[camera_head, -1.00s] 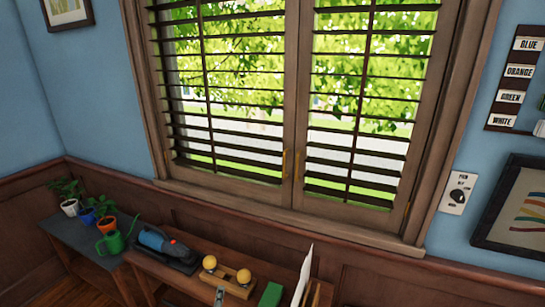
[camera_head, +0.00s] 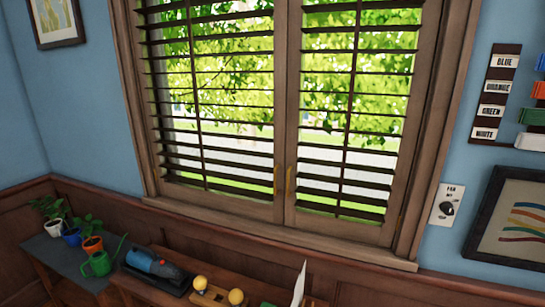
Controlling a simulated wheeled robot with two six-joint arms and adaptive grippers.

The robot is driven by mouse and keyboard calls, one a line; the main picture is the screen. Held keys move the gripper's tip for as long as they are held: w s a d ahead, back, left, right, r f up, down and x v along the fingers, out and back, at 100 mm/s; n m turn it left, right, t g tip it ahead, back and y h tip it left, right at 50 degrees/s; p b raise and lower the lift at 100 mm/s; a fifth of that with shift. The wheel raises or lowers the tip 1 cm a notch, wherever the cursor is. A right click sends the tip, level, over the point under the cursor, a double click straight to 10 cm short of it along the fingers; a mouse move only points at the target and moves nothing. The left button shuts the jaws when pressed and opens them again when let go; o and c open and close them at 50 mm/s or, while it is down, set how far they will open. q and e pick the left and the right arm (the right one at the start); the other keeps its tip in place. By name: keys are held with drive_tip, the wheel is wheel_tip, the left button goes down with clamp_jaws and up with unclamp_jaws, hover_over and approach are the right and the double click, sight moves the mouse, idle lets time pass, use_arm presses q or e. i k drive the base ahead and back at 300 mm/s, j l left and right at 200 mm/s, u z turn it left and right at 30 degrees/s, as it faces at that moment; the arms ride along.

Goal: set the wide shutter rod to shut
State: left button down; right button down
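A wooden window with two louvred shutter panels fills the middle of the view. The left panel (camera_head: 281,120) looks a little wider than the right panel (camera_head: 410,130). A dark upright tilt rod (camera_head: 195,90) crosses the left panel's slats, and another rod (camera_head: 350,100) crosses the right panel's slats. The slats of both panels stand open, with green leaves and daylight showing between them. Small brass-coloured fittings (camera_head: 289,180) sit low on the middle stiles. Neither of my grippers is in view.
Below the sill (camera_head: 300,240), a low bench holds a blue-grey tool (camera_head: 152,264) and two yellow balls on a wooden block. Potted plants and a green watering can (camera_head: 97,264) stand at left. A dial plate (camera_head: 446,206), labelled rack (camera_head: 494,95) and framed picture (camera_head: 515,222) are at right.

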sight(187, 2)
drive_tip(key=i+j, duration=0.45)
drive_tip(key=j, duration=0.25)
drive_tip(key=i+j+z, duration=0.1)
drive_tip(key=i+j, duration=0.4)
drive_tip(key=j, duration=0.25)
drive_tip(key=i+j, duration=0.2)
drive_tip(key=j, duration=0.15)
drive_tip(key=k+j+u, duration=0.15)
drive_tip(key=j, duration=0.2)
drive_tip(key=j+u, duration=0.15)
drive_tip(key=j, duration=0.2)
drive_tip(key=k+j+u, duration=0.2)
drive_tip(key=j, duration=0.2)
drive_tip(key=i, duration=0.1)
